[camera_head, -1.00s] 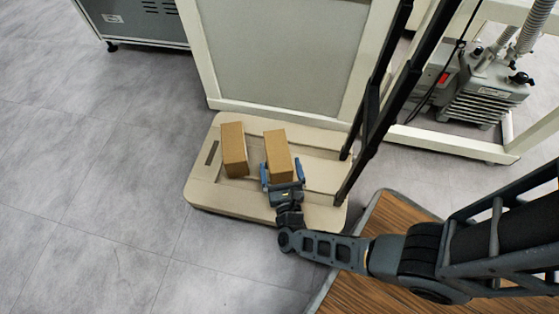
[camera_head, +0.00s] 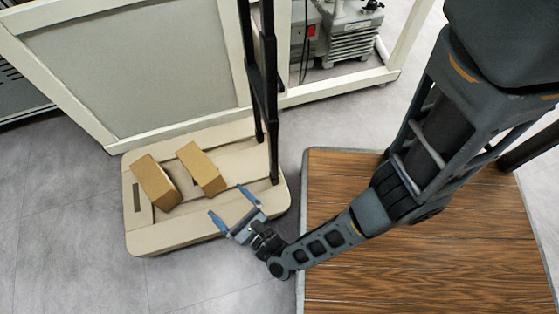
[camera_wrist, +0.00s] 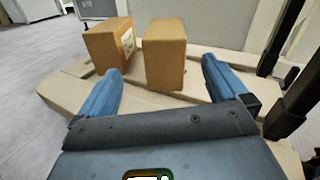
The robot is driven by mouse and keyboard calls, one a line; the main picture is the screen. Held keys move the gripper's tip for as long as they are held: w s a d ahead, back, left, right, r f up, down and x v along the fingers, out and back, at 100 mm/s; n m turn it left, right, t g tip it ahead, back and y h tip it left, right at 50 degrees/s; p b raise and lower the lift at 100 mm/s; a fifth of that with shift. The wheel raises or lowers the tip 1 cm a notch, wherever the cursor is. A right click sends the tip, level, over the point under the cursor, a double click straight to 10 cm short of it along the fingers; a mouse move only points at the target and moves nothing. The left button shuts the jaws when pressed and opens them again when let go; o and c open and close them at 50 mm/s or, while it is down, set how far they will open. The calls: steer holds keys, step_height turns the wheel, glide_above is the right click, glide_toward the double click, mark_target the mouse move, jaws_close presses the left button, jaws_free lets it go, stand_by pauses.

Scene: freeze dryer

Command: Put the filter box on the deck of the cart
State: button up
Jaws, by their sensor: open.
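Two brown cardboard boxes stand side by side on the beige deck of the cart (camera_head: 150,240). The frames do not tell which is the filter box. The right box (camera_head: 201,168) and the left box (camera_head: 156,182) are a small gap apart, and both rest on the deck. In the wrist view the right box (camera_wrist: 165,55) stands ahead between my fingers, and the left box (camera_wrist: 109,45) with a white label is beyond the left finger. My gripper (camera_head: 228,205) is open and empty over the front right of the deck, apart from both boxes.
The cart's black handle posts (camera_head: 263,90) rise at the deck's right side. A white-framed grey panel (camera_head: 140,70) stands behind the deck. A wood-topped platform (camera_head: 400,250) is at the right, and a pump (camera_head: 350,35) is at the back. Grey floor lies left and in front.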

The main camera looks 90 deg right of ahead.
steer(key=s+a+r+m+y, duration=0.1)
steer(key=s+r+m+y, duration=0.3)
steer(key=r+m, duration=0.5)
steer(key=s+a+r+m+t+y, duration=0.1)
steer(key=s+r+m+y, duration=0.2)
steer(key=s+r+m, duration=0.3)
steer(key=s+a+r+m+y, duration=0.2)
steer(key=s+r+m+y, duration=0.2)
steer(key=r+m, duration=1)
step_height(320, 180, up, 6)
steer(key=shift+s+f+y, duration=0.25)
steer(key=shift+s+y, duration=0.05)
steer(key=shift+s, duration=0.2)
